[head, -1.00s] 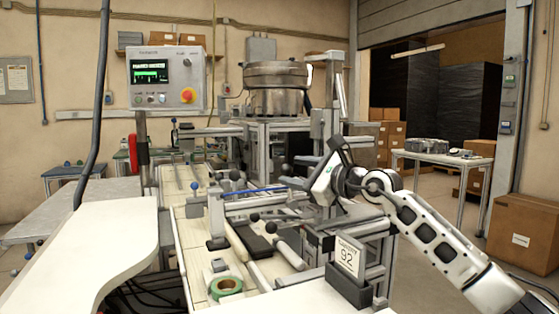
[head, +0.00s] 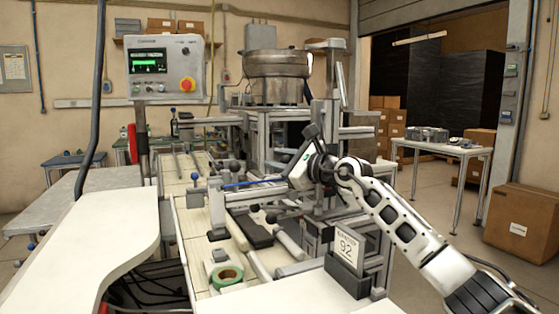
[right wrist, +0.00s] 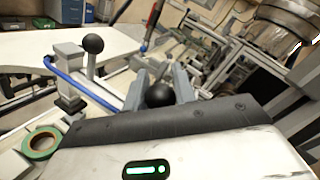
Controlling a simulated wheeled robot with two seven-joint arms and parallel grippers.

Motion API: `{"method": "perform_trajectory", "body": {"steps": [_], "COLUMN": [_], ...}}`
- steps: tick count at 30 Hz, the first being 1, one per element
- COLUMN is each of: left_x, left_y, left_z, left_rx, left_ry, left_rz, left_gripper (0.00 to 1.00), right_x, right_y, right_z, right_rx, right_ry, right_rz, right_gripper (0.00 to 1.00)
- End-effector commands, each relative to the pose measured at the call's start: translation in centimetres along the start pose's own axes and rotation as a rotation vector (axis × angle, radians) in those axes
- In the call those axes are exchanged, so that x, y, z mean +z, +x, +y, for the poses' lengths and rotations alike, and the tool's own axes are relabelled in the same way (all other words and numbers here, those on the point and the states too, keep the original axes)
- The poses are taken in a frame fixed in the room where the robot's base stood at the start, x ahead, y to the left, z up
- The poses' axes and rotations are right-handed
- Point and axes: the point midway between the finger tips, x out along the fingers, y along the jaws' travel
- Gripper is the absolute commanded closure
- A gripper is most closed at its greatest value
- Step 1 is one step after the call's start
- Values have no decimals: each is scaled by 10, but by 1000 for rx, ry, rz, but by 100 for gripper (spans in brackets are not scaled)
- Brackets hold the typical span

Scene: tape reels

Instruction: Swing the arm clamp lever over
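My right gripper (head: 296,178) is above the machine's guide frame, right of the blue bar (head: 252,183). In the right wrist view its two fingers (right wrist: 160,88) stand apart, with a black ball knob (right wrist: 159,95) between them. Whether they press on the knob cannot be told. The part below this knob is hidden by the gripper body. Another black ball knob (right wrist: 93,43) stands on a thin rod beside the blue bar (right wrist: 88,88). Several ball-ended levers show in the head view, so I cannot tell which is the arm clamp lever. My left gripper is out of view.
A green tape reel (head: 227,275) lies on the machine bed at the front. A control panel (head: 163,70) stands at back left, a metal bowl (head: 277,75) at the back. A white table (head: 90,240) fills the left.

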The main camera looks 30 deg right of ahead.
Motion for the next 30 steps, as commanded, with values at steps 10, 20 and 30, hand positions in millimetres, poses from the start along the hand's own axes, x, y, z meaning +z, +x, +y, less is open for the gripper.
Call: {"method": "perform_trajectory", "body": {"steps": [10, 20, 30], "left_x": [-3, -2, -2], "left_y": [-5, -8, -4], "left_z": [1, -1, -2], "left_rx": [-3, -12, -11], "left_ry": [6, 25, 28], "left_rz": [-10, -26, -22], "left_gripper": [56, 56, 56], "right_x": [4, 6, 2], "right_y": [3, 10, 16], "right_z": [6, 27, 45], "right_rx": [25, 82, 130], "right_ry": [-91, -313, -501], "right_rz": [32, 107, 171], "right_gripper": [100, 100, 100]}}
